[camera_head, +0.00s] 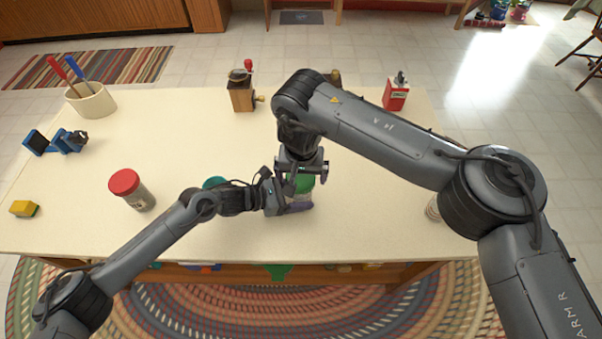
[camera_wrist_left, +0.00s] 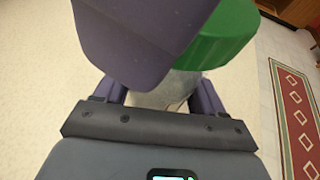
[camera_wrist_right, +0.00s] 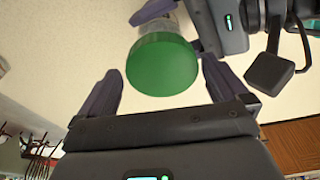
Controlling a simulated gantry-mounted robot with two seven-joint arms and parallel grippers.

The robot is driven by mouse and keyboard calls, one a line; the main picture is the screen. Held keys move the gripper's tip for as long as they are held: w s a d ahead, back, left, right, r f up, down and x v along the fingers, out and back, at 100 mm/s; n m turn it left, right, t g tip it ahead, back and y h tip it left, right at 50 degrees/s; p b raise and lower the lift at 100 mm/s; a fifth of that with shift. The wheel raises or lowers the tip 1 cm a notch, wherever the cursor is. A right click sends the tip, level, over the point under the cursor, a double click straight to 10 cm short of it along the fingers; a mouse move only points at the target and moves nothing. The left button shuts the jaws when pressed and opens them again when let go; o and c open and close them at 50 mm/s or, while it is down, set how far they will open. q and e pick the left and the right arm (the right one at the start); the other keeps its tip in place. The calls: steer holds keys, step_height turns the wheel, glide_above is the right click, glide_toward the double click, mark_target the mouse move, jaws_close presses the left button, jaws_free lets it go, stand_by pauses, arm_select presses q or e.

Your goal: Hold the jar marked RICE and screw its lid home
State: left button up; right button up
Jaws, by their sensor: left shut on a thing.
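A clear jar (camera_wrist_left: 175,87) with a green lid (camera_head: 304,184) stands near the table's front middle. My left gripper (camera_head: 288,208) is shut on the jar's body, below the lid. The green lid is on the jar's top; it also shows in the left wrist view (camera_wrist_left: 225,35) and the right wrist view (camera_wrist_right: 162,65). I cannot tell how tightly it sits. My right gripper (camera_wrist_right: 160,90) points down from above with its fingers spread, the lid between and beyond the fingertips. No label on this jar is readable; the fingers hide much of it.
A red-lidded jar (camera_head: 133,190) stands at left, and a teal thing (camera_head: 214,183) lies partly behind my left arm. Another jar (camera_head: 433,209) is partly hidden by my right arm. A grinder (camera_head: 242,95), red box (camera_head: 396,95) and utensil crock (camera_head: 92,103) stand farther back.

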steer(key=shift+a+n, duration=0.1)
steer(key=shift+n, duration=0.2)
steer(key=n+y, duration=0.1)
steer(key=n, duration=1.1)
steer(key=shift+g+y, duration=0.4)
steer(key=c, duration=0.8)
steer(key=m, duration=0.6)
steer(key=shift+m+t+h, duration=0.3)
steer(key=shift+m+h, duration=0.1)
steer(key=m+h, duration=0.1)
steer(key=m, duration=0.4)
steer(key=shift+m, duration=0.4)
